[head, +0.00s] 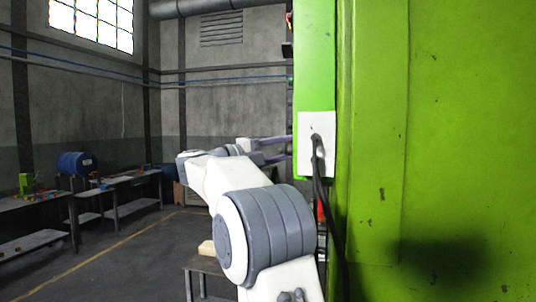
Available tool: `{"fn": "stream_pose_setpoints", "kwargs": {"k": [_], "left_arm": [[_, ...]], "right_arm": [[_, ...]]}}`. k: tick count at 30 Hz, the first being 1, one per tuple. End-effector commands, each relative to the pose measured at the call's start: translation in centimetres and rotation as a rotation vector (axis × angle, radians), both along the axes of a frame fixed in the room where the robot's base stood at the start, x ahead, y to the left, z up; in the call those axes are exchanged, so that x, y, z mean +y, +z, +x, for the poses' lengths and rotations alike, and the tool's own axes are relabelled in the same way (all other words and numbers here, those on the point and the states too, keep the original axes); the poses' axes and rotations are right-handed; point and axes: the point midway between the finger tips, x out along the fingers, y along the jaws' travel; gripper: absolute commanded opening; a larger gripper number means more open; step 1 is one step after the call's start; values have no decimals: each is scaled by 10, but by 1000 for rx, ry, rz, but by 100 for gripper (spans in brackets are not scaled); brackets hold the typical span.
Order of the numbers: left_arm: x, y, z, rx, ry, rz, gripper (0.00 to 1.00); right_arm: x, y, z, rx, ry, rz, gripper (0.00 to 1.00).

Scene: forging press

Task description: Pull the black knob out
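I see no black knob in the head view. The tall green press (375,120) fills the right side and hides whatever lies behind its left edge. One of my arms, which I take to be the right, rises from the bottom middle, bends left and then points right. Its gripper (277,148) is beside the press's left edge, with two grey fingers apart, one above the other. The fingertips reach the edge and are not clearly visible, so I cannot tell whether they hold anything. My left gripper is not in view.
A white plate (317,140) with a black cable (325,200) is on the press's near side. A low table (208,266) stands behind my arm. Workbenches (118,182) and a blue barrel (77,163) are at the left. The floor (130,255) between is open.

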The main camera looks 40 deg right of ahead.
Motion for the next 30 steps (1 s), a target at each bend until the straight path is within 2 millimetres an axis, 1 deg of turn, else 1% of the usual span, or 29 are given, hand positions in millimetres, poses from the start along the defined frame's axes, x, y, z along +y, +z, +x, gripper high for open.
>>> {"fn": "stream_pose_setpoints", "kwargs": {"k": [1, 9, 10, 11, 12, 20, 23, 26, 30], "left_arm": [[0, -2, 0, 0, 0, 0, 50], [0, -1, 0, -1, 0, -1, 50], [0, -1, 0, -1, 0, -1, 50], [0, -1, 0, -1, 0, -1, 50], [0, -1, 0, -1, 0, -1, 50], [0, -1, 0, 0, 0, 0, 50], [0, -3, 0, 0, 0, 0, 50], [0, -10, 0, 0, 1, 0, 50], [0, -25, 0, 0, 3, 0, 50]], "right_arm": [[-2, -3, 0, 2, -2, 3, 0], [-2, -2, 1, 4, 1, 2, 0], [-2, -2, 1, 4, 2, 2, 46], [-2, -2, 1, 4, 2, 2, 58], [-2, -2, 1, 4, 1, 2, 73], [-4, -1, -2, 2, -5, 1, 73], [-2, -2, -2, 1, -4, 0, 73], [8, -5, 1, 0, -2, -1, 73], [33, -11, 5, -1, -1, 0, 73]]}}
